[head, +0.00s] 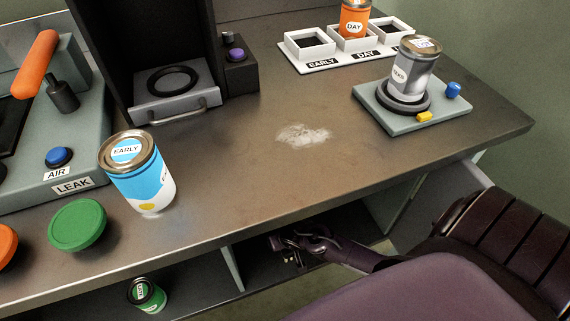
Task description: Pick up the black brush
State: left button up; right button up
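I cannot make out a black brush in the head view. My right gripper (291,247) is below the front edge of the workbench, at the dark lower shelf. It is small and dark against the shelf. I cannot tell whether its fingers are open or shut, or whether it holds anything. My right arm reaches to it from the right. My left gripper is not in view.
The workbench top (250,180) holds a blue EARLY can (137,172), a green disc (77,225), a grey can (411,70) on a pad, and an orange DAY can (354,18) in a tray. Pale powder (303,134) lies mid-bench. A green can (146,295) is below.

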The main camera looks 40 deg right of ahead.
jog(key=shift+c, duration=0.4)
jog(key=c, duration=1)
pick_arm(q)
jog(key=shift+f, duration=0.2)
pick_arm(e)
jog(key=shift+r, duration=0.15)
jog(key=r, duration=0.2)
jog(key=r+p, duration=0.1)
jog(key=r, duration=0.2)
jog(key=d+r+p, duration=0.1)
jog(key=r, duration=0.1)
jog(key=shift+s+d+r, duration=0.1)
jog(key=shift+s+r, duration=0.05)
jog(key=shift+r, duration=0.05)
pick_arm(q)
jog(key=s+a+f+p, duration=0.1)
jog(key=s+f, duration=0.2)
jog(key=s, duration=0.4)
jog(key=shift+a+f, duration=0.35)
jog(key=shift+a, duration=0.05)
pick_arm(e)
jog(key=shift+s+d+f, duration=0.1)
jog(key=shift+s+d, duration=0.65)
jog(key=shift+d, duration=2.3)
jog(key=shift+s+d+r, duration=0.1)
jog(key=shift+s+d, duration=0.6)
jog(key=shift+d, duration=2.35)
jog(key=shift+s+d+f, duration=0.1)
jog(key=shift+s+d, duration=0.65)
jog(key=shift+d, duration=2.3)
